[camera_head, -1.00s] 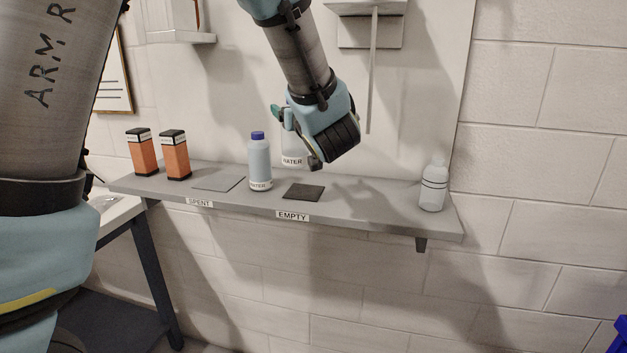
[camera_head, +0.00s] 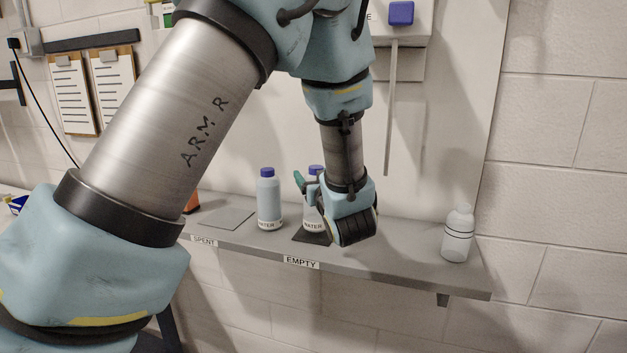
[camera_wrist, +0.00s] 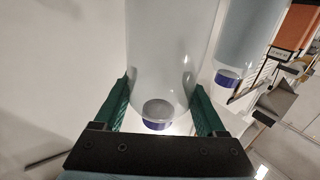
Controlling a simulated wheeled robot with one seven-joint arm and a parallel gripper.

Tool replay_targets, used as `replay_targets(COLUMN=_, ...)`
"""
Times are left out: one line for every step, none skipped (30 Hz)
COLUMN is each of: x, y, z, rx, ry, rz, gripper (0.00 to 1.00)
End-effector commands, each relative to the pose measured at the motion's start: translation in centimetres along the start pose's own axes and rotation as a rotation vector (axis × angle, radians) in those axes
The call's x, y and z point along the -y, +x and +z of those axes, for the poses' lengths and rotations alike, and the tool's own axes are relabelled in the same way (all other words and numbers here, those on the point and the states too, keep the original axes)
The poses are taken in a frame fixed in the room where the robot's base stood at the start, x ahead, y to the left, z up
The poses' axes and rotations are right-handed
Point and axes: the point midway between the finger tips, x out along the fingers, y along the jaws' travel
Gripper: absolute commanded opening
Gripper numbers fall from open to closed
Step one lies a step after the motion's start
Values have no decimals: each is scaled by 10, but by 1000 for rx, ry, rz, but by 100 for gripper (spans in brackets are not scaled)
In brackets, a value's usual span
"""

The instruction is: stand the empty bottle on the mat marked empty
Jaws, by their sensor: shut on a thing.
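My gripper (camera_head: 309,188) is shut on a clear, pale bottle (camera_head: 312,218) with a blue cap and a WATER label. The wrist view shows this bottle (camera_wrist: 172,55) between the green fingers (camera_wrist: 162,98), its inside looking empty. The bottle is upright at the dark mat (camera_head: 306,238) above the EMPTY label (camera_head: 301,261). My wrist hides part of both, and I cannot tell whether the bottle's base touches the mat. A second blue-capped bottle (camera_head: 269,203), bluish inside, stands just left on the shelf; it also shows in the wrist view (camera_wrist: 246,40).
A grey mat (camera_head: 228,219) above the SPENT label (camera_head: 204,241) lies farther left. A white bottle with dark bands (camera_head: 458,236) stands near the shelf's right end. The shelf (camera_head: 405,256) is clear between it and my gripper. An orange box (camera_head: 192,202) is mostly hidden by my arm.

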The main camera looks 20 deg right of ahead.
Motion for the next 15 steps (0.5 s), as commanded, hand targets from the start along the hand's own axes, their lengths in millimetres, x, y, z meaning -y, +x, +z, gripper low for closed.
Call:
replay_targets(x=0, y=0, z=5, rx=1, ry=4, rz=0, gripper=0)
replay_targets(x=0, y=0, z=8, rx=0, ry=4, rz=0, gripper=0)
replay_targets(x=0, y=0, z=11, rx=0, ry=2, rz=0, gripper=0)
replay_targets(x=0, y=0, z=13, rx=0, ry=2, rz=0, gripper=0)
replay_targets(x=0, y=0, z=14, rx=-1, ry=1, rz=1, gripper=0)
replay_targets(x=0, y=0, z=16, rx=-1, ry=0, rz=1, gripper=0)
replay_targets(x=0, y=0, z=16, rx=-1, ry=0, rz=1, gripper=0)
replay_targets(x=0, y=0, z=16, rx=-1, ry=-1, rz=1, gripper=0)
replay_targets(x=0, y=0, z=16, rx=-1, ry=-1, rz=1, gripper=0)
replay_targets(x=0, y=0, z=16, rx=-1, ry=-1, rz=1, gripper=0)
replay_targets(x=0, y=0, z=16, rx=-1, ry=-1, rz=1, gripper=0)
replay_targets(x=0, y=0, z=16, rx=-1, ry=-1, rz=1, gripper=0)
replay_targets(x=0, y=0, z=16, rx=-1, ry=-1, rz=1, gripper=0)
replay_targets(x=0, y=0, z=17, rx=-1, ry=-1, rz=1, gripper=0)
replay_targets(x=0, y=0, z=18, rx=-1, ry=-1, rz=1, gripper=0)
